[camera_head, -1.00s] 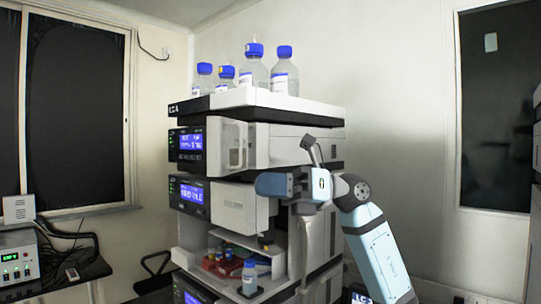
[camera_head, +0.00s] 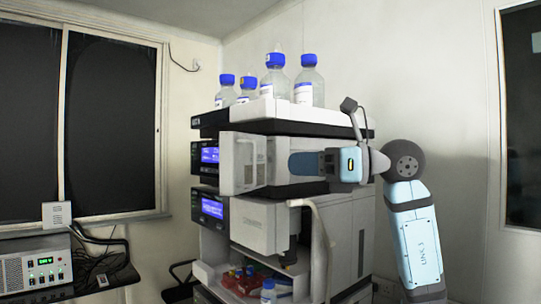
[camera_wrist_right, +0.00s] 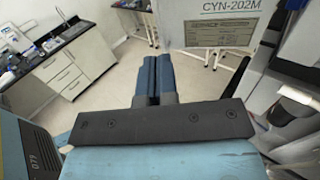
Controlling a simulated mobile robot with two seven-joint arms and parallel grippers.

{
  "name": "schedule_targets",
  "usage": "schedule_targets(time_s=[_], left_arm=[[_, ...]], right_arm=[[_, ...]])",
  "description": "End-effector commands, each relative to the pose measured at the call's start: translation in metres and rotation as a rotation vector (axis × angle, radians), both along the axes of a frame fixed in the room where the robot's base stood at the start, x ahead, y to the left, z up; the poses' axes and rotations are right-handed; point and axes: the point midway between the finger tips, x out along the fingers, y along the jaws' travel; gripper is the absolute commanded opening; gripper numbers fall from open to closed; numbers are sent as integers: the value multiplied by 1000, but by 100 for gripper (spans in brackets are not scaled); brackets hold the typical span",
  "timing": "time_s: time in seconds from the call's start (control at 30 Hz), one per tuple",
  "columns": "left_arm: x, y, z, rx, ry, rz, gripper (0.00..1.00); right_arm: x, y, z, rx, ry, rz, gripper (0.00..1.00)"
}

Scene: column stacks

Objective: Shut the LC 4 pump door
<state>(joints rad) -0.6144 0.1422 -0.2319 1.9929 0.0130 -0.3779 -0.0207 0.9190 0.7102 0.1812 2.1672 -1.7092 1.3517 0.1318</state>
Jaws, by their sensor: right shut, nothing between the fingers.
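An instrument stack stands in the middle of the head view. A white door panel (camera_head: 242,163) with a small window stands out from the upper module's front. A second white panel (camera_head: 255,224) is on the module below. I cannot read which is LC 4. My right gripper (camera_head: 292,164) is shut and empty, its blue fingers pointing left beside the upper panel. Whether they touch it is unclear. In the right wrist view the shut fingers (camera_wrist_right: 151,77) point away from me, and a grey panel (camera_wrist_right: 210,25) marked CYN-202M is at the upper right. My left gripper is not in view.
Several blue-capped bottles (camera_head: 275,80) stand on top of the stack. An open lower bay (camera_head: 207,272) holds small bottles, with a curved pale panel (camera_head: 321,250) at its right. A power supply (camera_head: 35,270) is at left. The wrist view shows floor (camera_wrist_right: 118,45) beyond the fingers.

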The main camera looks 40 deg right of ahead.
Motion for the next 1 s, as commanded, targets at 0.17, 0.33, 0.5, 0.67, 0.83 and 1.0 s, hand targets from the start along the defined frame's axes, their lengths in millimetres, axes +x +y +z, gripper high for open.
schedule_targets(time_s=[0.17, 0.33, 0.5, 0.67, 0.83, 1.0], left_arm=[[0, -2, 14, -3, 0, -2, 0], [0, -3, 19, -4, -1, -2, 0], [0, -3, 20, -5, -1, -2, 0], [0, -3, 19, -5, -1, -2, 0], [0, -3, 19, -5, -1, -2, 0], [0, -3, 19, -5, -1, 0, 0]], right_arm=[[23, 24, 2, 1, 0, 4, 0], [36, 35, 0, 1, 1, 3, 0], [40, 38, -1, 1, 1, 1, 0], [40, 38, -1, 0, 0, 0, 0], [40, 38, -1, 0, 0, -1, 0], [42, 38, -1, -1, 1, -13, 0]])
